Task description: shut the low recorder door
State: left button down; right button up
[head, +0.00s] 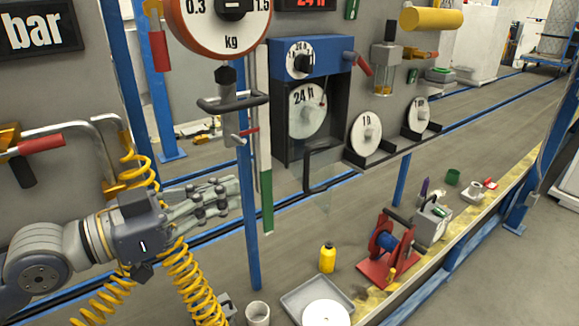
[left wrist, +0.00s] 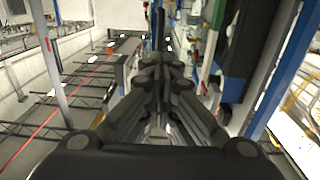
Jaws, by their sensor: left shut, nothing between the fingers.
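The recorder (head: 342,92) is a blue-topped dark case on the wall, with a "24 ft" chart disc (head: 306,110) inside its open front. A clear pane with a dark bar handle (head: 309,172) stands out from the case's lower front; it looks like the recorder door, standing open. Its outline is hard to follow. My left gripper (head: 230,192) is shut and empty, left of the handle and apart from it in the picture, near the blue post. In the left wrist view the closed fingers (left wrist: 160,66) point ahead. My right gripper is not in view.
A blue post (head: 248,230) and a green-white strip (head: 267,205) stand between my left gripper and the recorder. A grey tray (head: 292,300), a yellow bottle (head: 327,257) and a red reel stand (head: 388,250) are at the lower right. Yellow coiled hoses hang near my left arm.

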pick_arm(q)
jog(key=p+x, duration=0.5)
jog(key=x, duration=0.7)
jog(key=shift+w+d, duration=0.1)
jog(key=shift+d, duration=0.15)
